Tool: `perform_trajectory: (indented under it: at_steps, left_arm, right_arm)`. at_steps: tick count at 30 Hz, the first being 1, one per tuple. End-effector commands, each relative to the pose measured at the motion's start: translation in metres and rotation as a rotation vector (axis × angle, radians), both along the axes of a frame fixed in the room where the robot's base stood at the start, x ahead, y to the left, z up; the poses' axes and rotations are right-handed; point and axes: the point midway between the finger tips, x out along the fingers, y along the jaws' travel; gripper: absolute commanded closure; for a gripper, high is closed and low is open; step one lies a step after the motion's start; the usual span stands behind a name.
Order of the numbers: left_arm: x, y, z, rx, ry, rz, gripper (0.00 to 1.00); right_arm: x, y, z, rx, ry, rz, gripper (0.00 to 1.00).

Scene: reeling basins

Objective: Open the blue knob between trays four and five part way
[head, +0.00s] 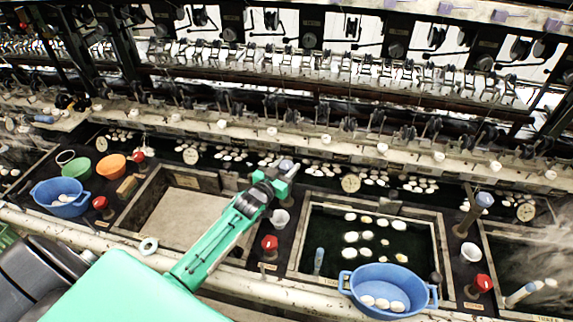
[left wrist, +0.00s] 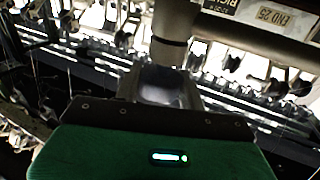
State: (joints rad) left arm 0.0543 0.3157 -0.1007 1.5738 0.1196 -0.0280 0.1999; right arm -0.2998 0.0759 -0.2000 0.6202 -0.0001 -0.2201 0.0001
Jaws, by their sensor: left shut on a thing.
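A blue knob (head: 286,165) stands behind the gap between the empty-looking tray (head: 185,200) and the water-filled tray (head: 320,225) with white cocoons. My left gripper (head: 280,178) reaches up to this knob from the front and is shut on it; its fingers hide part of it. In the left wrist view the blue-grey knob (left wrist: 165,88) sits just beyond the gripper's dark front edge, below a pipe (left wrist: 172,45). I cannot read tray numbers or tell how far the knob is turned. Another blue knob (head: 485,199) stands farther right. My right gripper is not in view.
Red knobs (head: 269,243) stand along the front edge. A blue basin (head: 387,290) with cocoons sits at the front of the water tray; another blue basin (head: 60,197) is at the left. A white cup (head: 280,217) stands below my left gripper. Reeling machinery runs along the back.

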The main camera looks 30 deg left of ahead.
Motion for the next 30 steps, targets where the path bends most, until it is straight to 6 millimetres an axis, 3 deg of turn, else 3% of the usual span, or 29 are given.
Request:
perform_trajectory:
  at_steps: [13, 30]
  left_arm:
    - [0.0003, -0.0007, 0.0007, -0.006, -0.001, 0.194, 0.82]
    - [0.0009, 0.0, 0.0022, 0.0, -0.005, 0.259, 0.82]
  right_arm:
    - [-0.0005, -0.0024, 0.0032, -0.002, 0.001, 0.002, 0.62]
    - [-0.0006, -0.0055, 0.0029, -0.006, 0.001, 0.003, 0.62]
